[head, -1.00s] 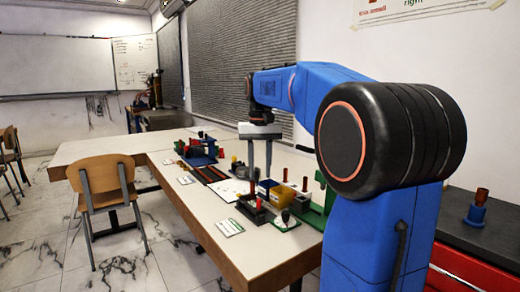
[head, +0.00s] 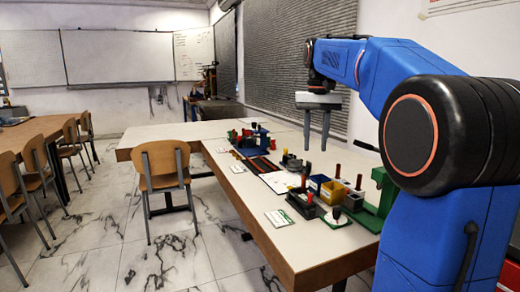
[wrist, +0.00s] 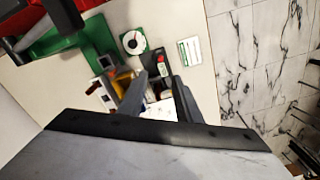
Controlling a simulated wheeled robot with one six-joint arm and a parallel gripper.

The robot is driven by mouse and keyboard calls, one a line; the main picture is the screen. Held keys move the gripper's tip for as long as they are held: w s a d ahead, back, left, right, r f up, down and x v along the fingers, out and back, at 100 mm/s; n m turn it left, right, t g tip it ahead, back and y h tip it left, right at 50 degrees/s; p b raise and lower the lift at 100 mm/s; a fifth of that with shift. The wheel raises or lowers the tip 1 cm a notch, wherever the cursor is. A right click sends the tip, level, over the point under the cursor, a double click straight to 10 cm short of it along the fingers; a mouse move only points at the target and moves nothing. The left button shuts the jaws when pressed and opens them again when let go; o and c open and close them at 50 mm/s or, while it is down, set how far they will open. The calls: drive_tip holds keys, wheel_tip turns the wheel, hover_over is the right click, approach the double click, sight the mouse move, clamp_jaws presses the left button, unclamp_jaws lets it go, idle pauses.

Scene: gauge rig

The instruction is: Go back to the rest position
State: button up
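My gripper (head: 316,148) hangs over the worktable (head: 240,180), fingers pointing down. A gap shows between its two fingers and nothing is held. The fingertips are above the row of small bins and clear of them in the head view. In the wrist view my gripper (wrist: 158,78) shows its two dark fingers apart, with table items beyond them. The rest position itself is not marked in any view.
Below stand a yellow bin (head: 331,192), a black tray (head: 301,207), a round dial (head: 336,215) and a green bracket (head: 384,208). A blue fixture (head: 254,141) is farther back. A chair (head: 163,170) stands at the table's left side.

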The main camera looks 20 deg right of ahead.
drive_tip(key=s+a+f+n+t, duration=0.1)
drive_tip(key=s+a+f, duration=0.4)
drive_tip(key=s+f, duration=0.4)
drive_tip(key=s+a+f+n+t, duration=0.2)
drive_tip(key=s+a+f, duration=0.3)
drive_tip(key=s+f, duration=0.3)
drive_tip(key=s+a+f+n+t, duration=0.1)
drive_tip(key=s+a+f+n, duration=0.1)
drive_tip(key=s+a+f, duration=0.3)
drive_tip(key=s+f, duration=0.4)
drive_tip(key=f, duration=0.1)
drive_tip(key=shift+s+f+t, duration=0.3)
drive_tip(key=shift+s+t, duration=0.05)
drive_tip(key=shift+t, duration=0.05)
drive_tip(key=shift+a, duration=0.15)
idle(0.3)
